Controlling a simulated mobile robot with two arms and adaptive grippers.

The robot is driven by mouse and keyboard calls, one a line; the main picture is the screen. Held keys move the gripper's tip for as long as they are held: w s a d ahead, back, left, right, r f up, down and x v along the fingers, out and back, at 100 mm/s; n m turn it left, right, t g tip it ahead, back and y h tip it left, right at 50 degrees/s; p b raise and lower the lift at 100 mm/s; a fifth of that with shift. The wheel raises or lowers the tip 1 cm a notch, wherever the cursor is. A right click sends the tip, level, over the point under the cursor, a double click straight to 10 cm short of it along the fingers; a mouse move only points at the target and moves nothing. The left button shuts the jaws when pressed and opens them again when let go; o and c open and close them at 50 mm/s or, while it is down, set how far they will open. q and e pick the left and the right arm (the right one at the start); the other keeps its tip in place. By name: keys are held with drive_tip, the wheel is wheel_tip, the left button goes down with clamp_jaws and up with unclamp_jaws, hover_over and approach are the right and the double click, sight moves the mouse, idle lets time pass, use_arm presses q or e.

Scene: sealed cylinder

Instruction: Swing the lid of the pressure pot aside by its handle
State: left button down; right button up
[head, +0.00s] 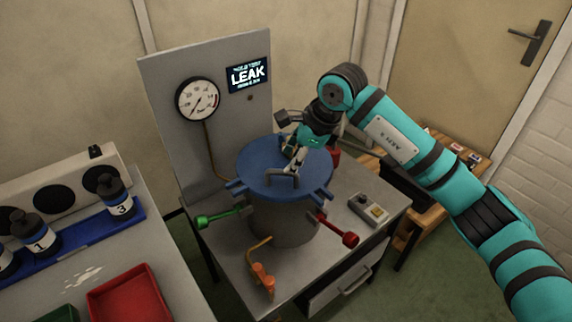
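The pressure pot (281,222) stands on a grey bench, a grey cylinder with a round blue lid (257,180) lying flat on top. A grey handle (281,180) shows on the lid. My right gripper (296,166) comes down from the upper right over the lid, with its fingers at the handle. Whether the fingers are closed around it is too small to tell. A green-ended lever (221,216) sticks out at the pot's left and a red-ended one (337,230) at its right. My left gripper is not in view.
A panel behind the pot bears a gauge (198,100) and a screen (248,76) reading LEAK. An orange-handled valve (263,278) is in front, a small control box (369,209) at right. Numbered bottles in a blue rack (77,236) and a red tray (130,296) stand left.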

drive_tip(key=x, duration=0.4)
drive_tip(key=shift+w+a+f, duration=0.1)
drive_tip(key=shift+a+f, duration=0.05)
drive_tip(key=shift+f, duration=0.3)
clamp_jaws()
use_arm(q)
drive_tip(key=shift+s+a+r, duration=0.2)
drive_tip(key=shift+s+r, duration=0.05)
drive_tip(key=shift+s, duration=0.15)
